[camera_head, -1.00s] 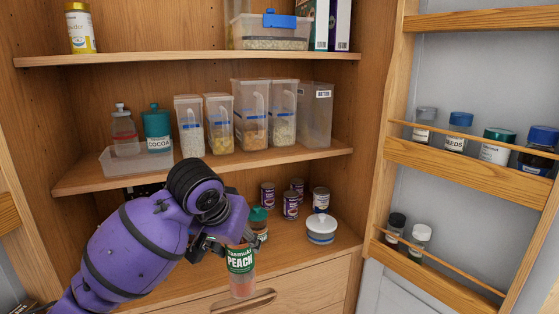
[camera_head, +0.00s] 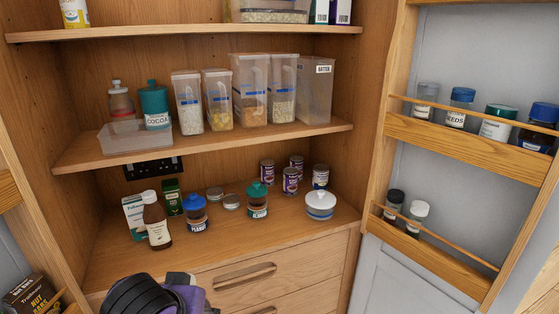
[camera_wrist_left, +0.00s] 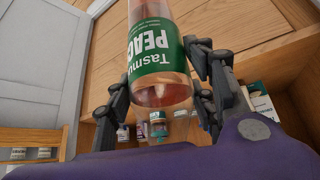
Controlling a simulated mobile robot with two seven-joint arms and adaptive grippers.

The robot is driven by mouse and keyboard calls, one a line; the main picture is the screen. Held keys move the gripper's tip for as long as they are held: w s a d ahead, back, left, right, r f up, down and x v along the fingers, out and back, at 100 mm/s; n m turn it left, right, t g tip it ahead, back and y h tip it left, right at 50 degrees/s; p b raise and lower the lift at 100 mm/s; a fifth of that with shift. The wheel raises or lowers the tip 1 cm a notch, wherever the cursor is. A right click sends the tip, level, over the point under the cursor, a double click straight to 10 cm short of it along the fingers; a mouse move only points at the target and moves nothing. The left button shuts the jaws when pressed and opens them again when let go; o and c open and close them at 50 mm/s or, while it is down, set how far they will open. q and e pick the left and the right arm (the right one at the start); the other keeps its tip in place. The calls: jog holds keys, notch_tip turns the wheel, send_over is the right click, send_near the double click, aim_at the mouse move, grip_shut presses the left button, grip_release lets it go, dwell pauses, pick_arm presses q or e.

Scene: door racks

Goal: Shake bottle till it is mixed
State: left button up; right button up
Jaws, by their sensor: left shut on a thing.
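The bottle is clear with a green label reading PEACH and pinkish-amber contents. In the left wrist view the bottle (camera_wrist_left: 160,88) stands between the dark fingers of my left gripper (camera_wrist_left: 163,72), its label lettering upside down in that picture. The gripper is shut on it. The bottle's top end is cut off by the frame edge, so its cap is hidden. In the head view only part of my purple left arm shows at the bottom edge; the gripper and bottle are out of that picture. My right gripper is in neither view.
In the head view, the lower shelf holds a brown bottle (camera_head: 157,222), blue-lidded jar (camera_head: 195,213), teal-lidded jar (camera_head: 257,200), white lidded pot (camera_head: 320,205) and several cans. Plastic containers (camera_head: 250,88) fill the middle shelf. An open door rack (camera_head: 470,150) stands at right.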

pick_arm(q)
notch_tip(320, 180, up, 4)
jog(key=shift+s+f, duration=0.1)
jog(key=shift+f, duration=0.15)
dwell(0.6)
jog(key=shift+a, duration=0.1)
dwell(0.7)
